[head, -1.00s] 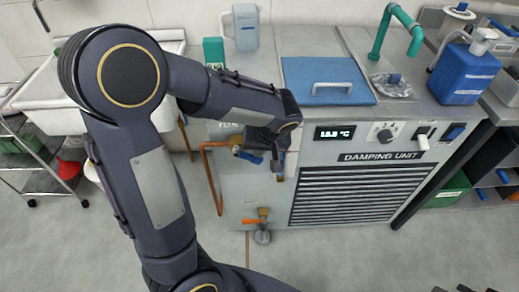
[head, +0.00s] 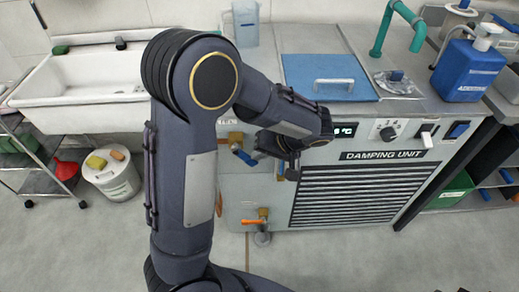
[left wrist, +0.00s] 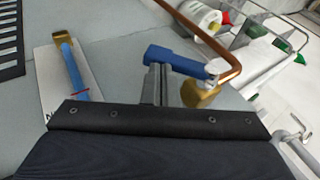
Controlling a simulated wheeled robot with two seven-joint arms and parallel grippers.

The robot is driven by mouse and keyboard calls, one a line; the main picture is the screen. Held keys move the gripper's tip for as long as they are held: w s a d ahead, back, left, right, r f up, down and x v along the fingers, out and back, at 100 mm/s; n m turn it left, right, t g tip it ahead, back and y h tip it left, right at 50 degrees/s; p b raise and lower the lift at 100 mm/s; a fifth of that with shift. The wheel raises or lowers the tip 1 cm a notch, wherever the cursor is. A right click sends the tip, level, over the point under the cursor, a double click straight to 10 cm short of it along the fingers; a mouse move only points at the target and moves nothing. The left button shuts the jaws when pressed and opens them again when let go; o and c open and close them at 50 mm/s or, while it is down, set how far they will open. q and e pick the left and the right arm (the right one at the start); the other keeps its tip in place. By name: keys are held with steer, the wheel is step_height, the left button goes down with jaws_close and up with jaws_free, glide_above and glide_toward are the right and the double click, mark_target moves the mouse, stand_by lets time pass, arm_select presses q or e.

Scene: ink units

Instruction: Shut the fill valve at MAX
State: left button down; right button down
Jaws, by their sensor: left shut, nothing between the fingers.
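The fill valve on the left front of the damping unit has a blue lever (head: 244,155) on a brass body (head: 235,137). In the left wrist view, the blue lever (left wrist: 178,61) reaches across from the brass body (left wrist: 200,94) beside a copper pipe. My left gripper (head: 291,170) is shut and empty, to the right of the valve in the head view. In the left wrist view its fingers (left wrist: 157,82) are close to the lever's free end; I cannot tell whether they touch. A blue gauge tube (left wrist: 71,68) with a red mark stands on a white plate, partly hidden.
A lower valve with an orange handle (head: 252,221) sits below. The damping unit (head: 380,156) has a knob and switches on its front. A blue lid (head: 315,71) and a blue canister (head: 467,70) are on top. A white bucket (head: 112,175) stands at left.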

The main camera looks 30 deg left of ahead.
arm_select(q)
steer(key=f+y, duration=0.1)
steer(key=f+g+y+b, duration=0.1)
steer(key=y, duration=0.1)
steer(key=a+f+m+g+y, duration=0.1)
steer(key=shift+s+y+b, duration=0.35)
steer(key=shift+y+b, duration=0.05)
steer(key=shift+r, duration=0.15)
steer(key=shift+r+p, duration=0.55)
steer(key=shift+r, duration=0.15)
steer(key=shift+w, duration=0.1)
